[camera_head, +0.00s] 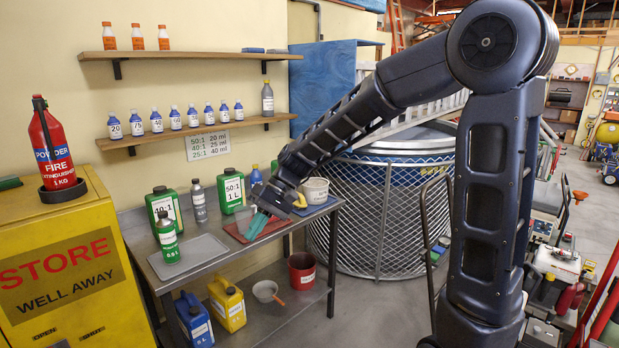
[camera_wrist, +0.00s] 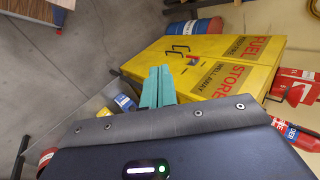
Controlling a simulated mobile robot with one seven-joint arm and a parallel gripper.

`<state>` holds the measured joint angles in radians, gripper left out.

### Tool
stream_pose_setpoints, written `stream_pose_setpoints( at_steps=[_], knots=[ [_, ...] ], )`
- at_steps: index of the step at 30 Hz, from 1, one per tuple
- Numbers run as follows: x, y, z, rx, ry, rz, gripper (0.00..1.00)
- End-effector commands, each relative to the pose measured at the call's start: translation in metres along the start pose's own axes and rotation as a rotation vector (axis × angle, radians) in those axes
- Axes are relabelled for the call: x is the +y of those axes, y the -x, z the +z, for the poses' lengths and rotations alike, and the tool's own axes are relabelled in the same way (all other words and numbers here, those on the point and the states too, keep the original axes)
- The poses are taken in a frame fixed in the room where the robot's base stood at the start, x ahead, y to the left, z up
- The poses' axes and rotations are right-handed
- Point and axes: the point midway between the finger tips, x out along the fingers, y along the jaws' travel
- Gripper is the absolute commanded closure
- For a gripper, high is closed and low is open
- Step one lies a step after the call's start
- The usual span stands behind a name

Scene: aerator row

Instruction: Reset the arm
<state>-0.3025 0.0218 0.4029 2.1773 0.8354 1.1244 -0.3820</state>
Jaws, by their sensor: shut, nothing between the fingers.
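My arm reaches from the right over the steel bench (camera_head: 215,262) in the head view. My gripper (camera_head: 254,227) has teal fingers and points down and left above the red tray on the bench. In the wrist view the two teal fingers of my gripper (camera_wrist: 158,72) lie side by side, shut, with nothing between them. Part of the tray and the things behind the wrist are hidden by my arm.
Green bottles (camera_head: 164,207) and a grey tray (camera_head: 188,256) stand on the bench. Shelves with small bottles (camera_head: 157,121) hang above. A yellow fuel store cabinet (camera_head: 62,262) with a fire extinguisher (camera_head: 53,150) is left. A caged blue tank (camera_head: 375,215) stands behind my arm.

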Motion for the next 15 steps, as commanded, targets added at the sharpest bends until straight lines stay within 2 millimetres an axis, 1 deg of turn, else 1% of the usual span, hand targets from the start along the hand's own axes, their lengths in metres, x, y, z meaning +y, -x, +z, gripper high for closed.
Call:
stream_pose_setpoints(
  at_steps=[1, 3, 8, 15],
  knots=[
    [0.011, 0.015, 0.008, 0.031, -0.013, 0.043, 1.00],
    [0.027, 0.033, 0.019, 0.068, -0.032, 0.100, 1.00],
    [0.063, 0.073, 0.048, 0.155, -0.084, 0.228, 1.00],
    [0.110, 0.129, 0.101, 0.289, -0.173, 0.405, 1.00]
  ],
)
